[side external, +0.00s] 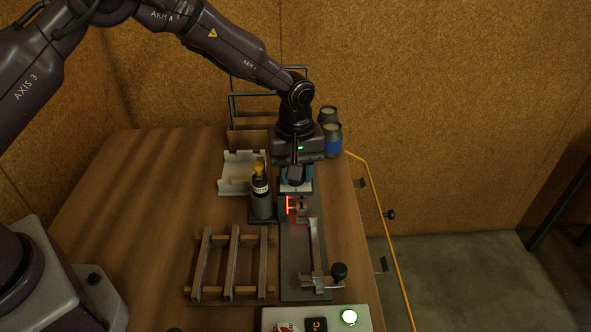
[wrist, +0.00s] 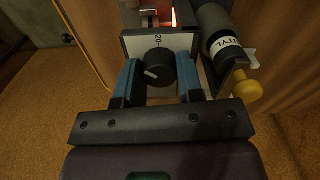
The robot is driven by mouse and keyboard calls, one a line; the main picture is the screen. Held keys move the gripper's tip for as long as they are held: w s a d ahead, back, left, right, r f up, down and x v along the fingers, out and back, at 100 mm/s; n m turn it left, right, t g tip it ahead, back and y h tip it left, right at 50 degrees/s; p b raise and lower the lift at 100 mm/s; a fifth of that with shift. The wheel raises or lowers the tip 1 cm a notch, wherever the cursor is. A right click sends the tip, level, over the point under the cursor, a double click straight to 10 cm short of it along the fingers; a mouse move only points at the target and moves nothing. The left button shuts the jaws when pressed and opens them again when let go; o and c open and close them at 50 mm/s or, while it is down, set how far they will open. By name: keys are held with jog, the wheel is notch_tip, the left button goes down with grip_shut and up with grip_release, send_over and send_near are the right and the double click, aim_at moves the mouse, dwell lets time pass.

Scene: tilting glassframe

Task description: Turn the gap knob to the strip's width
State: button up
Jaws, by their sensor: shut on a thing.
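The gap knob (wrist: 157,70) is a round black knob with a pale pointer line, on a white dial plate (wrist: 183,43) in the wrist view. The pointer aims to the left and slightly down in that picture. A number that looks like 20 shows on the plate; other marks are hidden. My gripper (wrist: 156,84) has its two blue-padded fingers on either side of the knob, shut on it. In the side view my gripper (side external: 296,184) points down at the far end of the dark fixture (side external: 293,264); the knob is hidden there. No strip can be made out for certain.
A glowing orange-red element (side external: 291,205) sits on the fixture close to my gripper. A wooden rack (side external: 207,292), white tray (side external: 236,174) and jars (side external: 331,134) are nearby.

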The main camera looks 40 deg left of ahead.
jog(key=m, duration=1.4)
jog(key=shift+m, duration=0.4)
jog(key=m, duration=0.3)
jog(key=shift+m, duration=0.3)
jog(key=m, duration=0.3)
jog(key=shift+m, duration=0.3)
jog(key=m, duration=0.6)
jog(key=shift+r, duration=0.1)
jog(key=shift+m, duration=0.3)
jog(key=o, duration=0.9)
